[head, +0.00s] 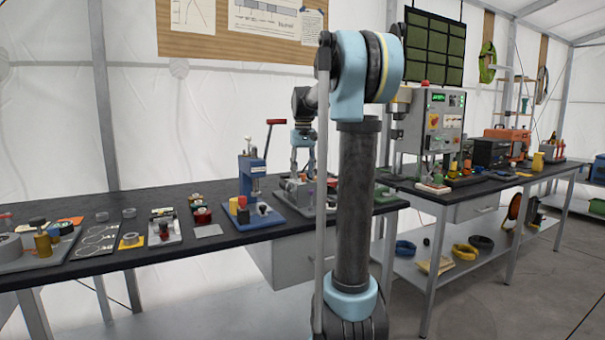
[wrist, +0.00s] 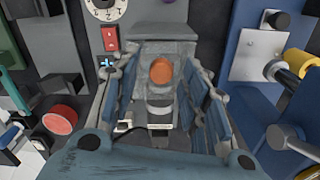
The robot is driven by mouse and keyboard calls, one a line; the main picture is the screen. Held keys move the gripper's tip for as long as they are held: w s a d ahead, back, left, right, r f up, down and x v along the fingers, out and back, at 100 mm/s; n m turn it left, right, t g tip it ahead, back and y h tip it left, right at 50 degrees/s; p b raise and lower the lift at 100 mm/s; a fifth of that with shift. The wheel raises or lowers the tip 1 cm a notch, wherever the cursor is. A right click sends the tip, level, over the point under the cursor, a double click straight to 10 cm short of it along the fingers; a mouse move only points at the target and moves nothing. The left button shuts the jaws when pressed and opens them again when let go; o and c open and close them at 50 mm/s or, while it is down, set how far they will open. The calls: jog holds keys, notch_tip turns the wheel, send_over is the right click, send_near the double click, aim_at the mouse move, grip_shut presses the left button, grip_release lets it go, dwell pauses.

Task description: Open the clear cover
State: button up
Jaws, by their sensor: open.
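My gripper (wrist: 160,72) is open and points down, its two fingers apart on either side of a grey device. Between the fingers is an orange round part (wrist: 161,70), with a pale grey housing around and behind it. A faint greyish box shape around the orange part may be the clear cover (wrist: 166,46), but its edges are hard to make out. I cannot tell whether the fingers touch it. In the head view, my gripper (head: 301,165) is above the grey device (head: 293,190) on the bench, partly hidden by my arm.
A blue hand press (head: 251,178) with a red-handled lever stands left of the device. In the wrist view, a dial (wrist: 104,8) and red switch (wrist: 111,38) are beyond the fingers, and a blue fixture (wrist: 255,80) is close on the right. The black bench (head: 120,250) holds several small parts.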

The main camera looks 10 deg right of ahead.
grip_shut()
jog(key=w, duration=0.2)
jog(key=w+a, duration=0.1)
jog(key=w, duration=0.2)
jog(key=w+a, duration=0.1)
jog(key=w, duration=0.1)
jog(key=shift+w+a, duration=0.25)
jog(key=shift+w, duration=0.1)
grip_release()
jog(key=shift+r, duration=0.15)
notch_tip(320, 180, up, 12)
jog(key=shift+f, duration=0.2)
